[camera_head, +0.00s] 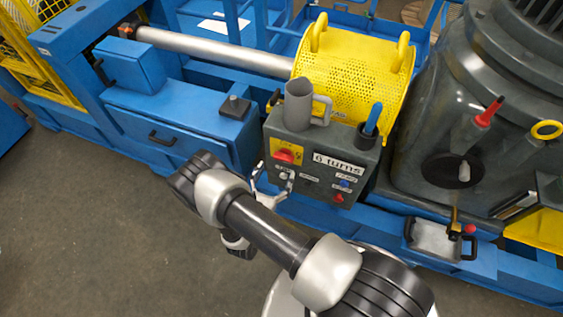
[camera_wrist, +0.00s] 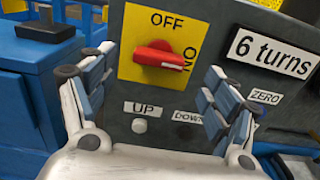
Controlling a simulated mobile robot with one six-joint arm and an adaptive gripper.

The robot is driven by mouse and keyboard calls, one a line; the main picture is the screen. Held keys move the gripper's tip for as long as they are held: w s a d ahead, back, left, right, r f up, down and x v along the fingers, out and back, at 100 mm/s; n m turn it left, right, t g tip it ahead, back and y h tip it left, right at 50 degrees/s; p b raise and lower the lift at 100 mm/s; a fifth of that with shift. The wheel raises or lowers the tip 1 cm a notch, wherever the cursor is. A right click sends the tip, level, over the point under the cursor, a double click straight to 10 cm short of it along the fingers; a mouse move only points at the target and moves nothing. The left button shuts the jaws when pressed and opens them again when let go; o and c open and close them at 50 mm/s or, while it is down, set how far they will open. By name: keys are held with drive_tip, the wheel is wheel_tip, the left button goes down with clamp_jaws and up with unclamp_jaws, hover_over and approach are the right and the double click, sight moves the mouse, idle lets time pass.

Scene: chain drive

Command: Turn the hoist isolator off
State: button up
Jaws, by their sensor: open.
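The hoist isolator is a red knob (camera_wrist: 160,56) on a yellow plate (camera_wrist: 132,68) marked OFF at the top and ON at the right. It also shows on the control box in the head view (camera_head: 284,157). The knob's handle lies roughly level, with its right end towards ON. My gripper (camera_wrist: 150,78) is open and empty, with one finger at each side of the plate in the wrist view. The knob shows between and beyond the fingertips, with no visible contact. In the head view my gripper (camera_head: 265,188) is just in front of the box, below the knob.
The grey control box (camera_head: 325,156) also carries UP, DOWN and ZERO controls and a "6 turns" label (camera_wrist: 272,53). A grey mug (camera_head: 299,105) and a blue-handled tool (camera_head: 372,120) stand on top. A blue cabinet (camera_head: 190,125) is close on the left.

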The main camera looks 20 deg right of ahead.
sight(282, 160)
drive_tip(key=x, duration=0.5)
drive_tip(key=shift+w+d+b, duration=0.25)
drive_tip(key=shift+w+b, duration=0.1)
drive_tip(key=shift+b, duration=0.05)
drive_tip(key=shift+c, duration=0.4)
drive_tip(key=c, duration=1)
